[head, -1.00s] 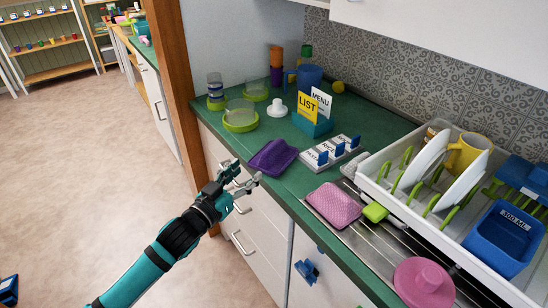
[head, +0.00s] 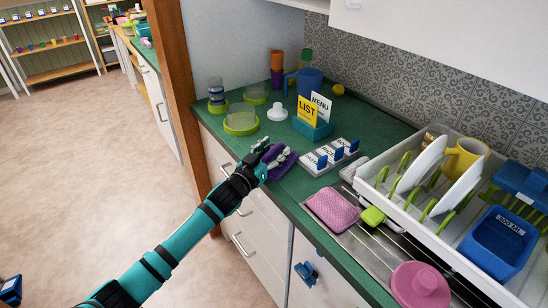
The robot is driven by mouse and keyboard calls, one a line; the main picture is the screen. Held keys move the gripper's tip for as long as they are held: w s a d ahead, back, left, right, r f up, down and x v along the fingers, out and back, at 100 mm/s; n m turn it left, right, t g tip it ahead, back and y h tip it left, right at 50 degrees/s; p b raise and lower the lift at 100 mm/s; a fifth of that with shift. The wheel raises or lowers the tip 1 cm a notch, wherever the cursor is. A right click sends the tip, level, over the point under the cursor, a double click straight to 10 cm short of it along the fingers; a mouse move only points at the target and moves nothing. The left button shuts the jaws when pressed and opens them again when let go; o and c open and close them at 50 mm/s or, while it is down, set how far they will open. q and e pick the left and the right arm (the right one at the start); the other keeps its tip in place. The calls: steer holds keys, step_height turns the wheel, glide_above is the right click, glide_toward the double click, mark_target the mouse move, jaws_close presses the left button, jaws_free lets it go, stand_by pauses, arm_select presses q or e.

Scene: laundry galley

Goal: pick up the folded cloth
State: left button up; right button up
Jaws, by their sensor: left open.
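My right gripper is not in view.
A white holder block (head: 329,157) with blue clips stands right of the cloth. A yellow and white card stand (head: 312,128), a green-rimmed dish (head: 240,123) and a white knobbed piece (head: 278,112) are behind. A pink textured pad (head: 332,208) and dish rack (head: 402,225) are right.

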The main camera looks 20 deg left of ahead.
mark_target(273, 149)
arm_select(q)
jaws_close()
stand_by(0.3)
steer(key=shift+r, duration=0.1)
steer(key=shift+r, duration=0.45)
step_height(273, 149, up, 2)
steer(key=shift+r, duration=0.25)
steer(key=s+d+r+b, duration=0.1)
steer(key=s, duration=1.5)
steer(key=shift+r+b, duration=0.25)
steer(key=shift+b, duration=0.15)
